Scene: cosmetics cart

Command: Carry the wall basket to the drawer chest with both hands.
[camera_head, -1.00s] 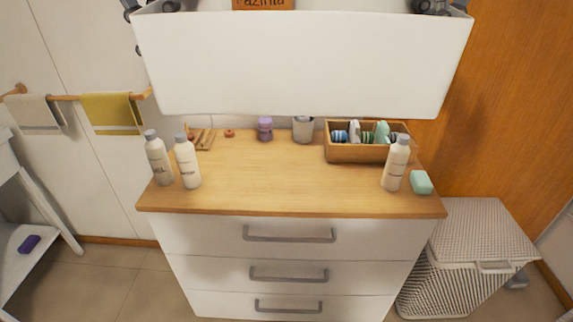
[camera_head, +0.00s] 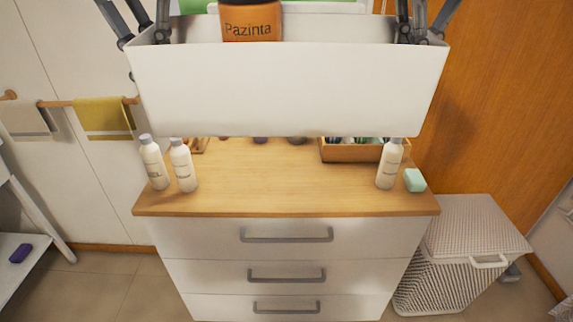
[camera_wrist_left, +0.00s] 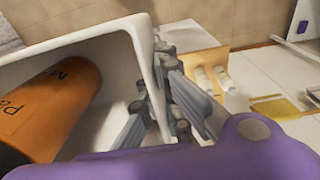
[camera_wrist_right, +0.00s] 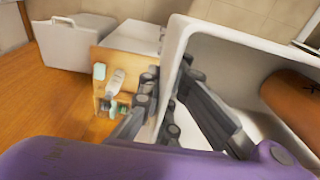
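The white wall basket (camera_head: 285,90) hangs in the air in the upper middle of the head view, above the wooden top of the drawer chest (camera_head: 280,190). An orange jar marked Pazinta (camera_head: 250,22) lies or stands inside it. My left gripper (camera_head: 162,35) is on the basket's left end wall; the left wrist view shows its fingers (camera_wrist_left: 165,95) on both sides of that wall. My right gripper (camera_head: 408,35) is on the right end wall, and the right wrist view shows its fingers (camera_wrist_right: 160,100) straddling it. The basket hides the back of the chest top.
Two bottles (camera_head: 180,165) stand at the chest's left edge. Another bottle (camera_head: 391,163) and a green soap (camera_head: 414,180) are at the right, before a wooden box (camera_head: 350,152). The middle front is clear. A white hamper (camera_head: 465,255) stands right.

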